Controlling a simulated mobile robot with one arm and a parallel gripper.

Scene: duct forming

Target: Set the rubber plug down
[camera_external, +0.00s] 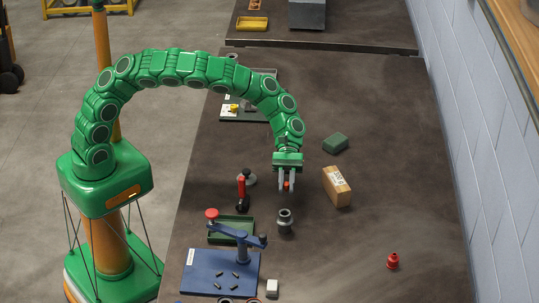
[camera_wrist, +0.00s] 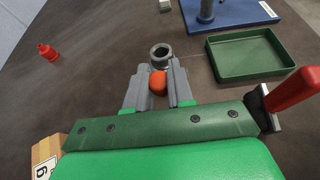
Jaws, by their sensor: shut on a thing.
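The rubber plug, a small orange-red piece (camera_external: 286,185), is held between the two grey fingers of my gripper (camera_external: 287,187). In the wrist view the plug (camera_wrist: 158,83) sits between the fingertips (camera_wrist: 158,88), with the fingers on both sides of it. My gripper points down over the dark table (camera_external: 380,190). The gap below the plug cannot be judged. A grey hollow fitting (camera_external: 285,221) stands upright in front of my gripper, and its round opening (camera_wrist: 161,52) shows just beyond the fingertips in the wrist view.
A cardboard box (camera_external: 337,187) and a green block (camera_external: 336,142) lie to the right. A red-handled tool (camera_external: 242,188) and green tray (camera_external: 231,228) are left. A blue press plate (camera_external: 222,272) is at the front left. A red bottle-like piece (camera_external: 392,261) stands front right, with clear table around it.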

